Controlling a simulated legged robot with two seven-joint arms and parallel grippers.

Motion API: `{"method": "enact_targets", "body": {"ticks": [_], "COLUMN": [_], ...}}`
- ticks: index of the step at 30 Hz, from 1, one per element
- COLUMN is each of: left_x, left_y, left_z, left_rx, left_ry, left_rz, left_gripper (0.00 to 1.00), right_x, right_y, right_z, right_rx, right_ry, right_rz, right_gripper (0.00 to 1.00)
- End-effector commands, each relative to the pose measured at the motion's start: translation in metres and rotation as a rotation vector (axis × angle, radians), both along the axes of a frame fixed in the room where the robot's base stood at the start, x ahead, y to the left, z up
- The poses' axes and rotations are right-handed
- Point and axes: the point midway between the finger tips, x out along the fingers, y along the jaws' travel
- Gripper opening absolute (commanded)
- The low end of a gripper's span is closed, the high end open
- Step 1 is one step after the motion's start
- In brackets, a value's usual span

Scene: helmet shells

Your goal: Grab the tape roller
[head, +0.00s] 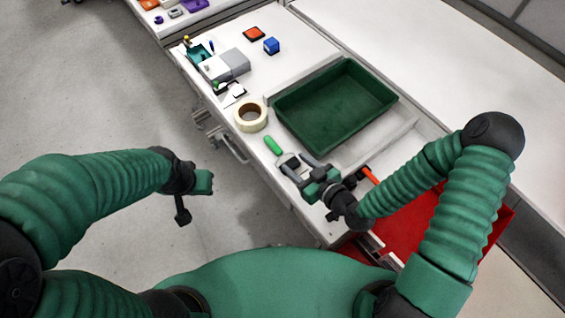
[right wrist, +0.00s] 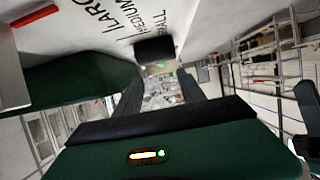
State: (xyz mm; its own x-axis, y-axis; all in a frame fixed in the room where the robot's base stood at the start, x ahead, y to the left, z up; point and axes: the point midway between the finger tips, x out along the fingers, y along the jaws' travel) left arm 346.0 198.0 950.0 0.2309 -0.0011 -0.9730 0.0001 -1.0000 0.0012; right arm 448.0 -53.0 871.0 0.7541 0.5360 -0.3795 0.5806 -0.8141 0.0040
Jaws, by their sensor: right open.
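A cream tape roll (head: 250,115) lies flat on the white bench in the head view, left of the green tray. A small tool with a green handle (head: 273,145) lies nearer to me; its other end is close to my right gripper's fingers, and I cannot tell if they touch or if this is the tape roller. My right gripper (head: 299,164) is open, over the bench's near edge. In the right wrist view its dark fingers (right wrist: 160,85) stand apart, with no held object seen between them. My left gripper (head: 195,195) hangs over the floor, away from the bench; its jaws are unclear.
A deep green tray (head: 335,107) takes up the middle of the bench. A grey-white box (head: 226,65), a blue cube (head: 271,46) and an orange-red block (head: 254,33) stand farther back. A red bin (head: 407,222) sits beneath my right arm. Floor to the left is clear.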

Motion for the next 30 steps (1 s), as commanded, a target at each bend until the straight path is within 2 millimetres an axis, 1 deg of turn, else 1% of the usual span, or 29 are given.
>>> {"method": "enact_targets", "body": {"ticks": [1, 3, 9, 13, 16, 19, 23, 24, 25, 30], "left_x": [0.001, 0.001, 0.001, 0.001, 0.001, 0.001, 0.001, 0.001, 0.001, 0.001], "left_y": [0.000, 0.000, 0.000, 0.000, 0.000, 0.000, 0.000, 0.000, 0.000, 0.000], "left_z": [-0.003, 0.002, 0.003, 0.006, 0.006, 0.006, 0.005, 0.005, 0.005, 0.005], "left_rx": [0.000, 0.000, 0.000, 0.000, 0.000, 0.000, 0.000, 0.000, 0.000, 0.000], "left_ry": [-0.003, -0.003, -0.003, -0.003, -0.003, -0.003, -0.003, -0.003, -0.003, -0.003], "left_rz": [0.000, -0.001, 0.000, 0.000, 0.000, 0.000, 0.000, 0.000, 0.000, 0.000], "left_gripper": [0.25, 0.25, 0.25, 0.25, 0.25, 0.25, 0.25, 0.25, 0.25, 0.25], "right_x": [0.010, 0.020, 0.034, 0.051, 0.064, 0.068, 0.067, 0.067, 0.067, 0.067], "right_y": [0.009, 0.017, 0.031, 0.043, 0.050, 0.053, 0.052, 0.052, 0.052, 0.052], "right_z": [-0.005, -0.006, -0.015, -0.028, -0.034, -0.036, -0.036, -0.036, -0.036, -0.036], "right_rx": [0.003, 0.002, 0.000, 0.002, 0.001, 0.000, 0.001, 0.001, 0.001, 0.000], "right_ry": [-0.001, -0.001, 0.000, 0.002, 0.000, 0.000, -0.001, -0.001, -0.001, 0.000], "right_rz": [0.001, 0.001, 0.001, -0.001, 0.000, 0.000, 0.000, 0.000, 0.000, 0.000], "right_gripper": [0.47, 0.47, 0.47, 0.47, 0.47, 0.47, 0.47, 0.46, 0.42, 0.20]}}
